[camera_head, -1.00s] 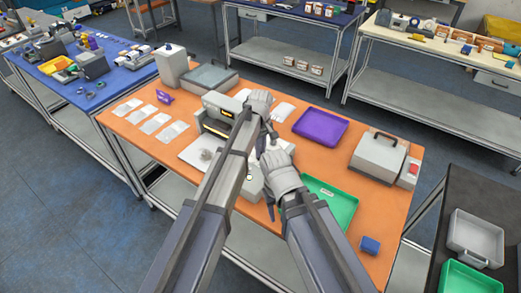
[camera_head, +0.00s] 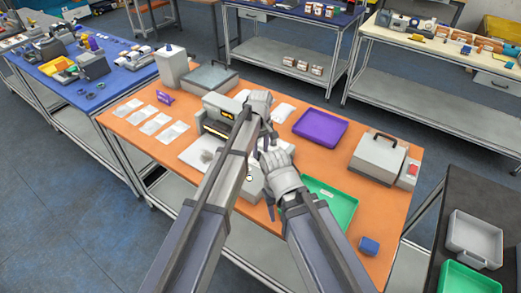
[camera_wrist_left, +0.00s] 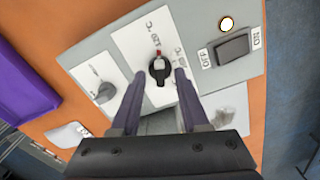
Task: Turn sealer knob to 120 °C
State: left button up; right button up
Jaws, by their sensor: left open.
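The sealer panel (camera_wrist_left: 204,84) fills the left wrist view, grey with white labels. Its black knob (camera_wrist_left: 160,70) sits below a red mark, near a label reading 120 °C. My left gripper (camera_wrist_left: 160,84) is open, its two fingers on either side of the knob; whether they touch it I cannot tell. In the head view my left gripper (camera_head: 265,135) reaches down over the sealer (camera_head: 252,188), which my arms partly hide. My right gripper (camera_head: 270,180) hangs beside it over the machine; its fingers are too small and covered to tell their state.
A purple tray (camera_head: 320,128), a green tray (camera_head: 335,205), a grey box with a handle (camera_head: 378,158) and a blue block (camera_head: 369,246) share the orange table.

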aim_at(260, 153)
pick_arm(q)
notch_tip(260, 153, up, 7)
jog(key=p, duration=0.7)
jog(key=shift+r, duration=0.2)
pick_arm(e)
notch_tip(260, 153, up, 7)
jog(key=shift+r, duration=0.2)
pick_arm(q)
jog(key=shift+f, duration=0.1)
jog(key=s+a+m, duration=0.7)
jog(key=s+a, duration=1)
jog(key=s, duration=0.3)
pick_arm(e)
notch_tip(260, 153, down, 9)
jog(key=b, duration=0.9)
pick_arm(q)
jog(key=s+d+f+m+y, duration=0.1)
jog(key=s+d+f+m, duration=0.3)
jog(key=s+d+f, duration=0.2)
jog(key=d+f, duration=0.2)
jog(key=d, duration=0.2)
jog(key=shift+d+f, duration=0.25)
jog(key=shift+d, duration=0.15)
pick_arm(e)
jog(key=shift+r, duration=0.1)
